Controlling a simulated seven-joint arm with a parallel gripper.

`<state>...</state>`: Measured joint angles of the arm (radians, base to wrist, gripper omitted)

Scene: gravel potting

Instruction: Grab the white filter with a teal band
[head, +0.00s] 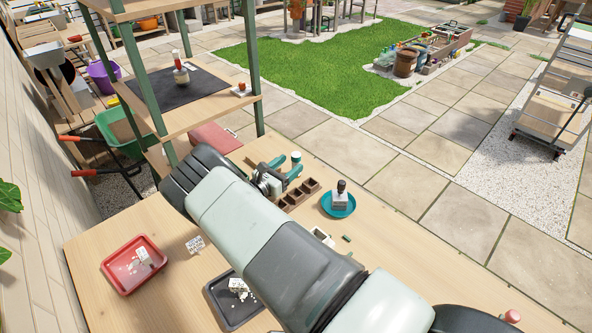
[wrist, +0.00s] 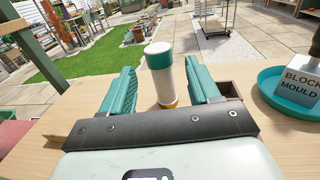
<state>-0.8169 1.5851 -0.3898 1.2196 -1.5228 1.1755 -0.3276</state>
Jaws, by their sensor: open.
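The white filter (wrist: 165,85) stands upright on the wooden table in the wrist view. It is a white cylinder with a teal band at its top and a yellow-orange ring at its base. My gripper (wrist: 162,82) is open, with one teal finger on each side of the filter. Gaps show between the filter and both fingers; I cannot tell how deep it sits between them. In the head view my gripper (head: 283,172) is low over the far part of the table.
A teal saucer (head: 327,208) holding a block mould (head: 340,198) stands right of my gripper. Brown square pots (head: 299,193) are close by. A red tray (head: 108,270) and black tray (head: 213,298) lie nearer. A shelf with green posts (head: 140,80) rises at the left.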

